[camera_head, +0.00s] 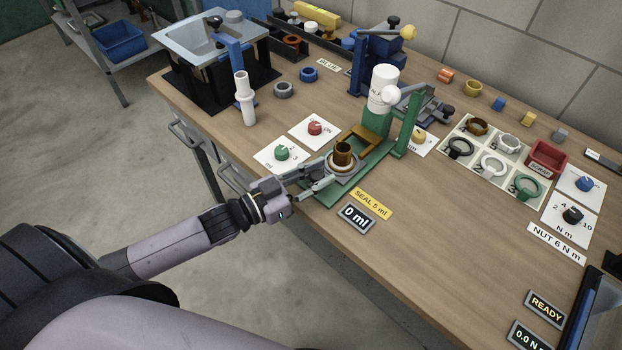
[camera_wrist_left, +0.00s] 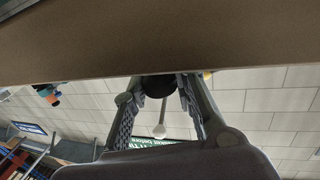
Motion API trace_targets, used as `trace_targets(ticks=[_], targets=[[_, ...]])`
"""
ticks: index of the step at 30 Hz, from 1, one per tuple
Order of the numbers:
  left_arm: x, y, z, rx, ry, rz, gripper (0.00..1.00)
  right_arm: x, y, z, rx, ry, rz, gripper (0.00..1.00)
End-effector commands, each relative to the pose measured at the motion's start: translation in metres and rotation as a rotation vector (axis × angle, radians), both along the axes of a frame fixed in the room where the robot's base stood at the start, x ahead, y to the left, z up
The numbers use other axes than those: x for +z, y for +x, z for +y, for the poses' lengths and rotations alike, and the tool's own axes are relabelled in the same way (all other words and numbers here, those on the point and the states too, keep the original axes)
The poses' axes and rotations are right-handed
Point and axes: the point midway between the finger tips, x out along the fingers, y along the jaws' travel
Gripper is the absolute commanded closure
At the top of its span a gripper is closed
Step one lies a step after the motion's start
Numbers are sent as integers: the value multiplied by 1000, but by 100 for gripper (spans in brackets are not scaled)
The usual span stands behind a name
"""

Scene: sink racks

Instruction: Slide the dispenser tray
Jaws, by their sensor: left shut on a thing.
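The dispenser (camera_head: 377,120) has a green stand and a white bottle above. My left gripper (camera_head: 317,180) reaches in from the left, low at the tray's near left side, and is shut on the tray's handle, mostly hidden in the head view. In the left wrist view, a dark round knob (camera_wrist_left: 158,87) shows between the fingers. My right gripper is not in view.
Cards with a green knob (camera_head: 281,153) and a red knob (camera_head: 315,128) lie left of the dispenser. A "0 ml" display (camera_head: 356,218) and yellow "SEAL 5 ml" label (camera_head: 372,203) lie in front. A ring tray (camera_head: 470,154) stands right.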

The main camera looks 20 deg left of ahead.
Motion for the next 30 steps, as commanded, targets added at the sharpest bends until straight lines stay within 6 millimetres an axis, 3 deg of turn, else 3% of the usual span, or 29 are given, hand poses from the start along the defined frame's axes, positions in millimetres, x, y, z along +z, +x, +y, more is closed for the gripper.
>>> trace_targets(ticks=[5,9,10,19,30], targets=[[-2,1,-1,0,1,4,100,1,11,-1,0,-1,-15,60],[-2,1,-1,0,1,4,100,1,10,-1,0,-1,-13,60],[-2,1,-1,0,1,4,74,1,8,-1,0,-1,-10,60],[-1,1,-1,0,1,3,54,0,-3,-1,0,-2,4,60],[-1,-1,1,1,1,4,54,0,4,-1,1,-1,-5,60]])
